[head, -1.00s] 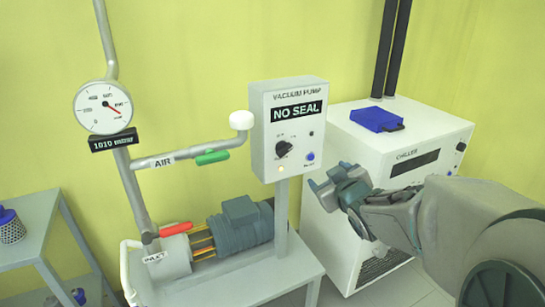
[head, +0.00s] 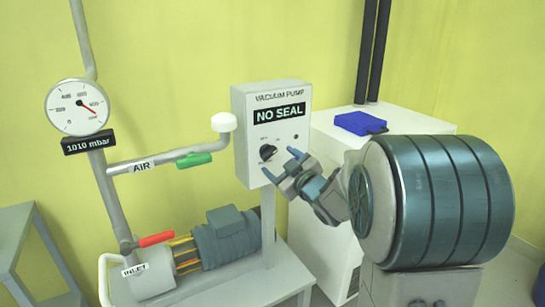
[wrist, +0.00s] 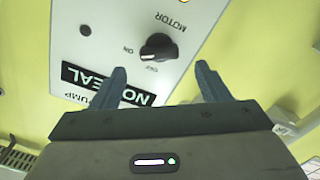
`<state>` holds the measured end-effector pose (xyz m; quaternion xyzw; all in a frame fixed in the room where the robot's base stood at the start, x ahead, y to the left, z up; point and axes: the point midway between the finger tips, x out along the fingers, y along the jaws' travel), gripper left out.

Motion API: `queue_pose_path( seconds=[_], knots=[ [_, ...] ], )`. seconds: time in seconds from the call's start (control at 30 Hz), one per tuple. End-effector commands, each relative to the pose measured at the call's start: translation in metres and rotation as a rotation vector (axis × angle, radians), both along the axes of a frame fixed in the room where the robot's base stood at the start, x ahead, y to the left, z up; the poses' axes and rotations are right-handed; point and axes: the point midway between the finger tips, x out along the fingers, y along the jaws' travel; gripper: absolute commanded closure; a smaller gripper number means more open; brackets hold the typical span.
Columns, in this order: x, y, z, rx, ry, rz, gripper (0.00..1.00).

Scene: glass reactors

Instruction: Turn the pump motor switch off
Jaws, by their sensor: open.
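The motor switch is a black rotary knob (head: 267,152) on the front of the white vacuum pump box (head: 244,130), whose display reads NO SEAL. In the wrist view the knob (wrist: 158,47) shows upside down beside the labels MOTOR, ON and OFF. My gripper (head: 280,163) is open and empty in front of the panel, just below and right of the knob. In the wrist view my two fingertips (wrist: 160,70) lie to either side of the knob's line, apart from it. The panel's lower part is partly hidden by my fingers.
A pipe with a green-handled AIR valve (head: 195,159) runs left of the box. Below are a red-handled INLET valve (head: 156,239) and the pump motor (head: 225,240). A gauge (head: 77,106) reads 1010 mbar. A white chiller (head: 415,122) with a blue object (head: 360,123) stands right.

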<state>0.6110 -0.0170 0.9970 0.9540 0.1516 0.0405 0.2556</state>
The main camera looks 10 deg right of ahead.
Motion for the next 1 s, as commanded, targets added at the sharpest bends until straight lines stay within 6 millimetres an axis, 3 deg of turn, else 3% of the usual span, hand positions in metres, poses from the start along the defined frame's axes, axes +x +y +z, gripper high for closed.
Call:
queue_pose_path(
  seconds=[0.1,0.3,0.67,0.8,0.83,1.0],
  knots=[
    [0.02,0.007,0.0,0.0,0.0,0.001,0.31],
    [0.039,0.012,0.0,-0.001,-0.001,-0.001,0.31],
    [0.043,0.013,0.0,0.0,0.0,-0.001,0.31],
    [0.043,0.014,0.0,0.0,0.0,-0.001,0.7],
    [0.043,0.014,0.0,0.0,0.0,-0.001,0.76],
    [0.043,0.014,0.0,-0.003,-0.001,-0.001,0.76]
  ],
)
